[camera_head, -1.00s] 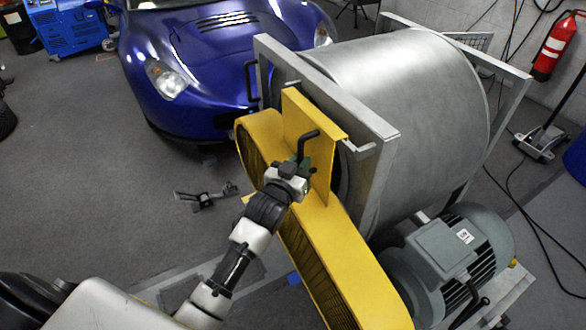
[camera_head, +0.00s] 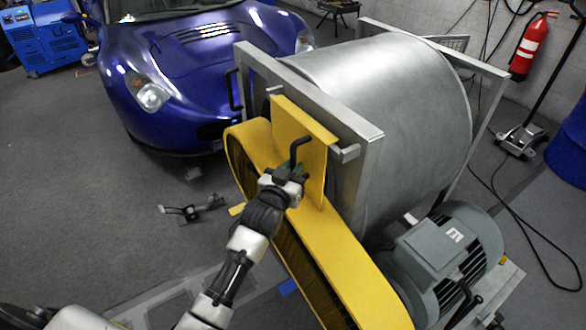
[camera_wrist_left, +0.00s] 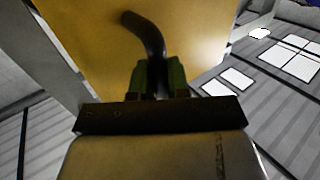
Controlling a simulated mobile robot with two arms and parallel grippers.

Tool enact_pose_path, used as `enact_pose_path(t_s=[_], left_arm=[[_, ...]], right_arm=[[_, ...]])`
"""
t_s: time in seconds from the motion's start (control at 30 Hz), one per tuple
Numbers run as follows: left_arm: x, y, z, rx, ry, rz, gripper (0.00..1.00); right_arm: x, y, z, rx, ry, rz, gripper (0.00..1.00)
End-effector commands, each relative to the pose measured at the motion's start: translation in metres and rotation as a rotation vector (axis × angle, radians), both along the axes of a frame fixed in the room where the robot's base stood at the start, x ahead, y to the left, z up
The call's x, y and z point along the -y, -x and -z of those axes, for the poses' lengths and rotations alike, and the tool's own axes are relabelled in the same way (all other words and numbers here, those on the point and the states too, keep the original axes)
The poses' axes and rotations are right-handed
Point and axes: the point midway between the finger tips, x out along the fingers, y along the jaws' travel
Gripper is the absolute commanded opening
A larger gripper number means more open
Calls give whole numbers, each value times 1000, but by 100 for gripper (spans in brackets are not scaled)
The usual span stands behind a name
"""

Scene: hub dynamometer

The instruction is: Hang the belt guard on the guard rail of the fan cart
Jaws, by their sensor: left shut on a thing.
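The yellow belt guard (camera_head: 325,245) is a long, rounded housing with an upright plate (camera_head: 306,140) that has a bent top edge. It stands at the near left side of the fan cart (camera_head: 392,112). The grey guard rail (camera_head: 345,154) shows as short ends at the bent top edge of the plate; whether the edge rests on it I cannot tell. My left gripper (camera_head: 290,177) is shut on the guard's black bent handle (camera_head: 298,148). In the left wrist view the green fingers (camera_wrist_left: 160,78) close around the handle (camera_wrist_left: 146,36), with the yellow plate behind. My right gripper is not in view.
A grey motor (camera_head: 440,255) sits at the cart's lower right. A blue car (camera_head: 205,65) stands behind on the left. A black stand (camera_head: 190,211) lies on the floor left of the guard. A fire extinguisher (camera_head: 530,48) and loose cables are at the right.

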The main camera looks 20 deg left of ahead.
Motion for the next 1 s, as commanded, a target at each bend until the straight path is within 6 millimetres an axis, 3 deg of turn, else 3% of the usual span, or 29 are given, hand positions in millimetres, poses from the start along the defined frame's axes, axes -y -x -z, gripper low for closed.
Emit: enact_pose_path(t_s=[0.03, 0.23, 0.6, 1.0], left_arm=[[0, 0, -4, 11, 1, 0, 18], [0, 0, -3, 6, 0, 0, 46], [-1, 8, 3, -6, 0, 0, 46], [-7, 83, 1, 0, 0, 0, 46]], right_arm=[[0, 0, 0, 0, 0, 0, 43], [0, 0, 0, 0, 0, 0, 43], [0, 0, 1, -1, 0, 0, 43], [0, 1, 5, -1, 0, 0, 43]])
